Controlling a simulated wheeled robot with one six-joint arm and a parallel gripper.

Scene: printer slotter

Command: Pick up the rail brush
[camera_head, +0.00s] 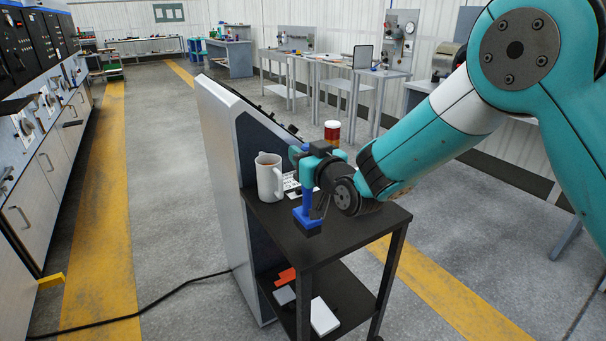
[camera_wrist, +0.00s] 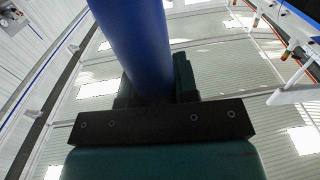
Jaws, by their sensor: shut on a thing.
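The rail brush (camera_head: 308,213) is blue, with an upright handle and a wider block at its lower end. My gripper (camera_head: 309,169) is over the black table top and shut on the brush's handle. In the wrist view the blue handle (camera_wrist: 136,45) runs up from between the jaws, close to the camera. The block is at the table top's front part; I cannot tell whether it touches the surface. My gripper and wrist hide part of the handle in the head view.
A grey panel (camera_head: 222,180) rises at the table's left. Small items lie on the lower shelf (camera_head: 346,292). Floor is open in front.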

